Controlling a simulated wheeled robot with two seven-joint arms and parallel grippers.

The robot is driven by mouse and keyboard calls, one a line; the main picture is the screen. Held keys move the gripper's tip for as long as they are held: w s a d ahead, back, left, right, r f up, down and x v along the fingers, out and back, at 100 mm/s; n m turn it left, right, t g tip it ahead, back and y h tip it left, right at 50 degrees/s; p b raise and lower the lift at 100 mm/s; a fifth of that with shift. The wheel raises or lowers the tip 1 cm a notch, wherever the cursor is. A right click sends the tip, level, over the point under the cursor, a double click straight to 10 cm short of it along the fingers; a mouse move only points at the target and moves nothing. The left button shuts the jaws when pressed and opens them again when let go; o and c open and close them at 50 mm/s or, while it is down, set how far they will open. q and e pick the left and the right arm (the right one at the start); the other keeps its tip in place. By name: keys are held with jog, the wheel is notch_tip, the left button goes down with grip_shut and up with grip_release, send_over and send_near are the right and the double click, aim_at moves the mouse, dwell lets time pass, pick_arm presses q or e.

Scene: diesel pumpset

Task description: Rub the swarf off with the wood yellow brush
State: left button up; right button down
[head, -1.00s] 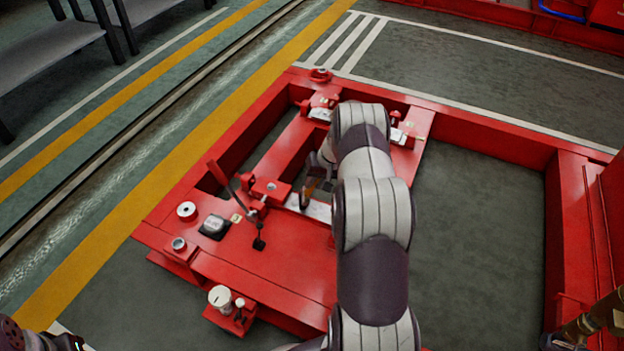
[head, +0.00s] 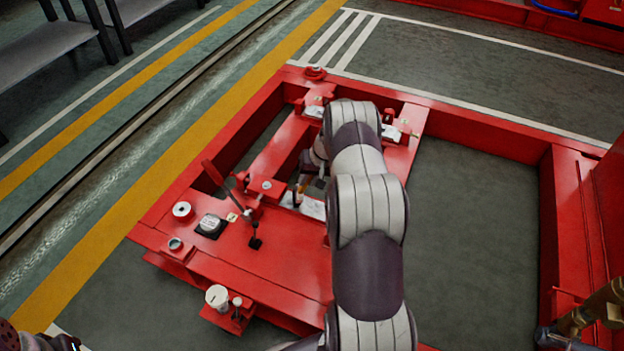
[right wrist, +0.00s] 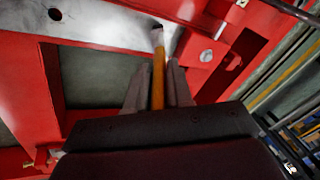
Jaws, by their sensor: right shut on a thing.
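My right gripper (head: 303,178) is shut on the wooden yellow brush (right wrist: 158,88), whose handle stands between its fingers in the right wrist view. In the head view the brush (head: 298,190) points down at a pale metal pad (head: 314,209) on the red frame. The same pad (right wrist: 105,24) crosses the top of the wrist view, with the brush's dark tip at its edge. I cannot tell whether the tip touches it. I cannot make out separate swarf on the pad. My right arm hides part of the frame. My left gripper is not in view.
The red base frame (head: 285,265) carries an upright lever (head: 218,178), a white round cup (head: 217,297) and small fittings near the brush. More pale pads (head: 391,133) lie at its far end. A large opening (head: 470,220) is right of my arm.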

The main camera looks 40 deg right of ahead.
jog(key=shift+w+a, duration=0.4)
jog(key=shift+w, duration=0.35)
jog(key=shift+s+d+r, duration=0.1)
jog(key=shift+s+d, duration=0.15)
jog(key=shift+s, duration=0.15)
jog(key=s, duration=0.1)
jog(key=s+d+p, duration=0.1)
jog(key=shift+s+d, duration=0.2)
jog(key=shift+s, duration=0.2)
notch_tip(320, 180, up, 8)
jog(key=p, duration=0.6)
jog(key=shift+w, duration=0.1)
